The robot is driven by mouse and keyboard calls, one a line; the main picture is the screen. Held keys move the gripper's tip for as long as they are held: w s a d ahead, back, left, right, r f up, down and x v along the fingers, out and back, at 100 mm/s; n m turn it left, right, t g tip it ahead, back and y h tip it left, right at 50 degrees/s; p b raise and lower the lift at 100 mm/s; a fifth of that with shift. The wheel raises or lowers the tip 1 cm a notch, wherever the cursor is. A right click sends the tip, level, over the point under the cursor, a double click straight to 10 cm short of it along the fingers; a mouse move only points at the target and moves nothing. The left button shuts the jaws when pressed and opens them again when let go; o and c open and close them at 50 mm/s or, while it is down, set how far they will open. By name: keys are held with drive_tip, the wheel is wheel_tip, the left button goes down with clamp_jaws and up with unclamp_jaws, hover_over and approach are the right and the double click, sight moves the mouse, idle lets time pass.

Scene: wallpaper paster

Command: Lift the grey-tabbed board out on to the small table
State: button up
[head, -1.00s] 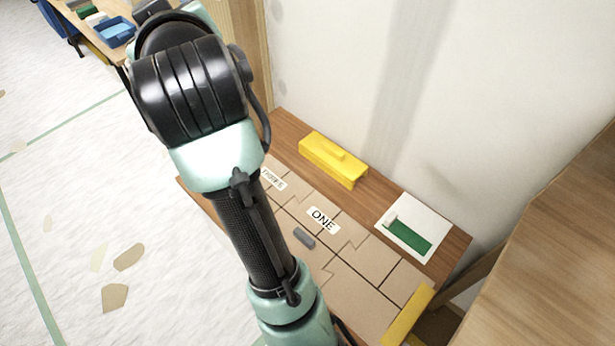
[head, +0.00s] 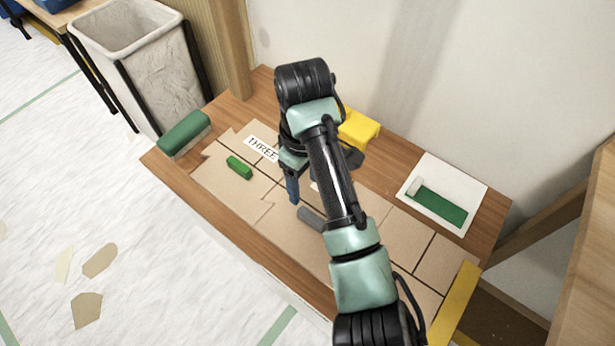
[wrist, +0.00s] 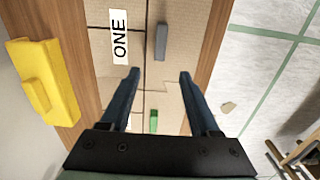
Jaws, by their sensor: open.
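The grey-tabbed board (head: 280,228) is a flat brown piece lying among other interlocking brown pieces on the wooden bench. Its grey tab (head: 311,218) is partly behind my arm in the head view; the tab shows whole in the wrist view (wrist: 160,42). My gripper (wrist: 160,74) is open and empty over the boards, its blue fingers apart. The grey tab appears beyond the fingertips, between their lines, and is not held. In the head view my gripper (head: 292,190) is beside the tab, towards the green one. I cannot tell which surface is the small table.
A green-topped block (head: 184,133), a yellow block (head: 358,128), a white card (head: 465,182) and a yellow strip (head: 455,308) edge the bench. A bin (head: 150,75) stands at left.

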sight(305, 211)
wheel_tip(305, 211, down, 12)
drive_tip(key=b, duration=0.5)
clamp_jaws()
idle(1.2)
idle(0.4)
